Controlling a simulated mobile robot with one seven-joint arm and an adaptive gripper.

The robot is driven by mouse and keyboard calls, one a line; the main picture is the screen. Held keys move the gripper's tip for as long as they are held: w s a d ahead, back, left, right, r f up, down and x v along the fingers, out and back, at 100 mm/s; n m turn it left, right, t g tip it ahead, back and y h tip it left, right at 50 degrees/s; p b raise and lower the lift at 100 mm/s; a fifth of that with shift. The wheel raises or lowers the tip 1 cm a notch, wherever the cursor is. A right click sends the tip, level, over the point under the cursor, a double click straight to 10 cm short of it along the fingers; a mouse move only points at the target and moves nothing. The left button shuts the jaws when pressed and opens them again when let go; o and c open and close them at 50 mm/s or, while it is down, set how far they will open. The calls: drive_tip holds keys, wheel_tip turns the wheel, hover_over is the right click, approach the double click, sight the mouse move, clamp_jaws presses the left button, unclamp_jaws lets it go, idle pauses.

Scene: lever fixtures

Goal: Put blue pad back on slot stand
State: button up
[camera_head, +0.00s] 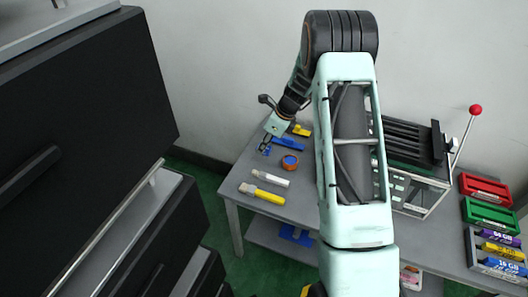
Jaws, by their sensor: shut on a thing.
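My gripper (266,147) is small and far off in the head view, above the left back part of the grey table. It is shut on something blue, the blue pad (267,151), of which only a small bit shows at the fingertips. A longer blue piece (289,144) lies just right of the fingers; I cannot tell whether it touches them. A box-shaped stand with black slots (405,138) on top stands right of my arm and is partly hidden by it. I cannot tell for sure if this is the slot stand.
The table (235,190) also holds a yellow piece (301,130), an orange-blue roll (289,162), a white marker (270,178) and a yellow marker (262,194). A red-knobbed lever (464,135) rises at right, beside red (485,189) and green (491,215) blocks. Dark drawers (85,120) stand left.

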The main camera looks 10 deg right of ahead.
drive_tip(key=shift+s+f+b, duration=0.1)
drive_tip(key=shift+f+b, duration=0.2)
drive_tip(key=shift+f, duration=1)
drive_tip(key=shift+f, duration=0.2)
drive_tip(key=o, duration=1)
drive_tip(key=shift+d+r, duration=0.1)
drive_tip(key=shift+r, duration=0.4)
drive_tip(key=p+v, duration=0.3)
drive_tip(key=v, duration=0.8)
drive_tip(key=shift+s+r, duration=0.1)
drive_tip(key=shift+r, duration=0.1)
